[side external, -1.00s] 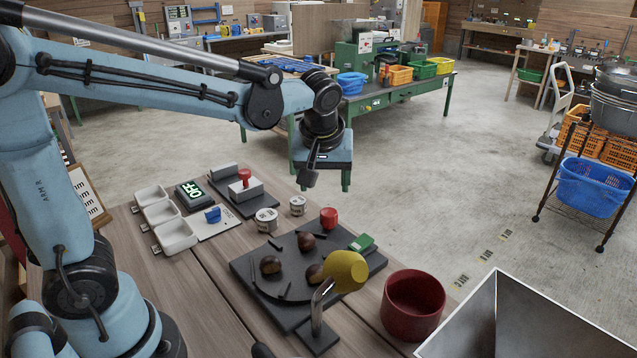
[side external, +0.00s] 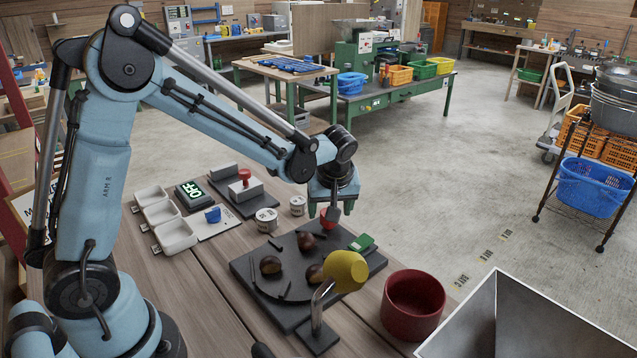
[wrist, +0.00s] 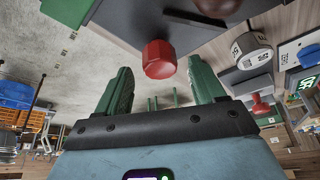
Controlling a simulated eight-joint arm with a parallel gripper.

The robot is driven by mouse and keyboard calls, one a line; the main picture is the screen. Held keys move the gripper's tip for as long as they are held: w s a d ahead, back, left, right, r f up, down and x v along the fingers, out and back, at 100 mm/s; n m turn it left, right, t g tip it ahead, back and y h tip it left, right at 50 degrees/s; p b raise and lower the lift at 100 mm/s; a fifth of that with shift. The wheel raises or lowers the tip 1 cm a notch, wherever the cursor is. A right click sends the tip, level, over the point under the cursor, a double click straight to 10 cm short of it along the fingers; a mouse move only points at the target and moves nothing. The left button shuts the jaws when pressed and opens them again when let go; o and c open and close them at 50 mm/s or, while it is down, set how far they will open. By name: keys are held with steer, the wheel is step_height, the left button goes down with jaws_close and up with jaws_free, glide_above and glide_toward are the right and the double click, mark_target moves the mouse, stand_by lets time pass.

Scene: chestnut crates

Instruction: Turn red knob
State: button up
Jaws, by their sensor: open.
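The red knob (side external: 323,222) sits at the far corner of a black board (side external: 262,313), partly hidden behind my gripper in the side view. In the wrist view the red knob (wrist: 158,60) is faceted and lies between the lines of my two green fingers, just beyond their tips. My gripper (side external: 328,212) points down just over the knob, with its fingers apart and empty. In the wrist view my gripper (wrist: 160,78) shows a wide gap between the fingers. I see no clear contact with the knob.
Chestnuts (side external: 270,265) lie on the board's round plate. A green switch (side external: 361,242), a yellow lamp (side external: 345,270) and a dark red bowl (side external: 413,305) are close by. Small tins (side external: 266,220), a red-handled stamp (side external: 244,180) and white trays (side external: 175,236) stand left.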

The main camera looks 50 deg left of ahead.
steer(key=shift+x, duration=1.1)
steer(key=shift+c, duration=0.3)
steer(key=c, duration=1)
